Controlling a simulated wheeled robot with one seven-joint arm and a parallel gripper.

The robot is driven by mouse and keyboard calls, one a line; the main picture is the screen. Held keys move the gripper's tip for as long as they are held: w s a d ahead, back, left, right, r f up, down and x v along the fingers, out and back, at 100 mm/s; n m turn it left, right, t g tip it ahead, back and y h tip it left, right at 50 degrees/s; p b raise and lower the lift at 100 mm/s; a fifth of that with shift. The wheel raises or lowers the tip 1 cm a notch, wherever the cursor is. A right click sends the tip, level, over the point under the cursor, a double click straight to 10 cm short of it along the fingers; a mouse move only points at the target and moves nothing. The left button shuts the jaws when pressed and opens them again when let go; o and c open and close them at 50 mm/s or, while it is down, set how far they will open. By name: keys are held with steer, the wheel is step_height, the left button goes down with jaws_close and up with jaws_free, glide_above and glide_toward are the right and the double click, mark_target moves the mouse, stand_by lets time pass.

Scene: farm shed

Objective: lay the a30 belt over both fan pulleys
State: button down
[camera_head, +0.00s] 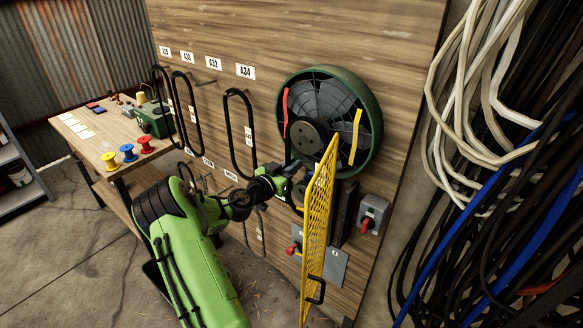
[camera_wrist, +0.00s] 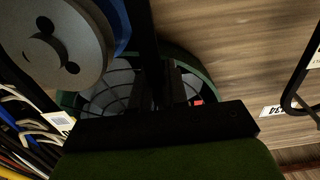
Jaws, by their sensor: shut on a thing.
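A dark upper pulley (camera_head: 308,136) sits at the centre of the green-rimmed fan (camera_head: 376,112). In the wrist view a grey disc with dark holes (camera_wrist: 85,42), apparently the lower pulley, is close at upper left. My gripper (camera_head: 290,172) is just below the fan hub, left of the yellow guard. In the wrist view its fingers (camera_wrist: 160,85) are shut on a thin black strip (camera_wrist: 140,25), apparently a belt; its label is unreadable. I cannot tell whether it touches either pulley. Another belt (camera_head: 192,110) hangs below the A30 label (camera_head: 187,57). The peg below A32 (camera_head: 213,64) looks bare.
The yellow mesh guard (camera_head: 318,215) stands swung out, close to my gripper's right. A switch box (camera_head: 372,214) with a red handle is beyond it. A belt (camera_head: 233,125) hangs below A34. Cables (camera_head: 480,160) fill the right side. A workbench (camera_head: 90,165) with spools stands left.

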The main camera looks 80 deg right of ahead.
steer(key=c, duration=1.1)
jaws_free()
steer(key=b+v, duration=0.3)
steer(key=v, duration=1.2)
steer(key=shift+w+a+b, duration=0.2)
steer(key=shift+a+b, duration=0.1)
steer(key=shift+b, duration=0.05)
